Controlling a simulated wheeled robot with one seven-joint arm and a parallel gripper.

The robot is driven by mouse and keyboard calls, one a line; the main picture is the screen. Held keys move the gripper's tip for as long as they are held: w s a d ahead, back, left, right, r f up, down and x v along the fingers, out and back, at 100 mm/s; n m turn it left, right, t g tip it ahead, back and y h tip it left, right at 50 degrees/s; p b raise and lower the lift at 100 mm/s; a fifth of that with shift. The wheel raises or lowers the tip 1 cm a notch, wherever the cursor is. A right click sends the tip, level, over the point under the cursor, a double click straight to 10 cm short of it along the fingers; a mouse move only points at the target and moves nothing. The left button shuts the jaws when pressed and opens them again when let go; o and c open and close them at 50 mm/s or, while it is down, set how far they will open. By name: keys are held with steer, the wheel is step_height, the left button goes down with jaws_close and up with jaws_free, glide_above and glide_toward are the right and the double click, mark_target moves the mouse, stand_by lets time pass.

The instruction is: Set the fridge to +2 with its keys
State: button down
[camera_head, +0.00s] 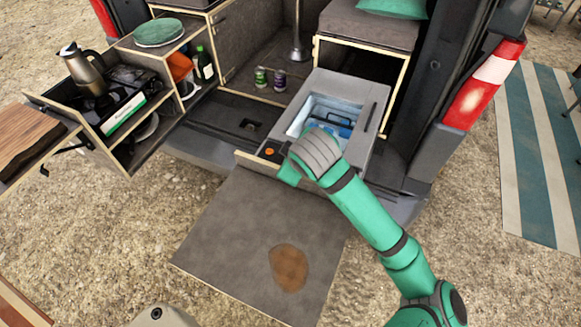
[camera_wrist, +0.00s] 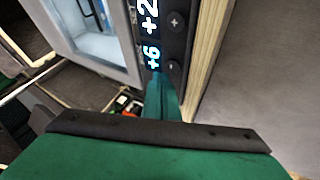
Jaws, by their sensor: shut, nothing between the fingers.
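The grey fridge (camera_head: 367,95) stands in the van's rear with its inside showing and blue items in it. In the wrist view its front panel (camera_wrist: 183,42) carries a lit display with a "+6" (camera_wrist: 152,58) and a "+2" (camera_wrist: 150,18), turned sideways. Two round dark keys sit beside the figures, one upper (camera_wrist: 176,21) and one lower (camera_wrist: 174,67); their signs are too small to tell apart surely. My gripper (camera_wrist: 161,84) is shut and empty, its tips close to the panel near the lower key and the "+6". Contact cannot be told. My wrist hides the tips in the head view.
An orange knob (camera_head: 270,152) sits on a strip left of my wrist. A brown-stained grey board (camera_head: 225,235) extends below the fridge. Two small jars (camera_head: 261,78) stand on the van floor.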

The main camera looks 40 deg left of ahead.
steer(key=shift+d+r, duration=0.1)
steer(key=shift+r, duration=2.3)
steer(key=shift+w, duration=0.15)
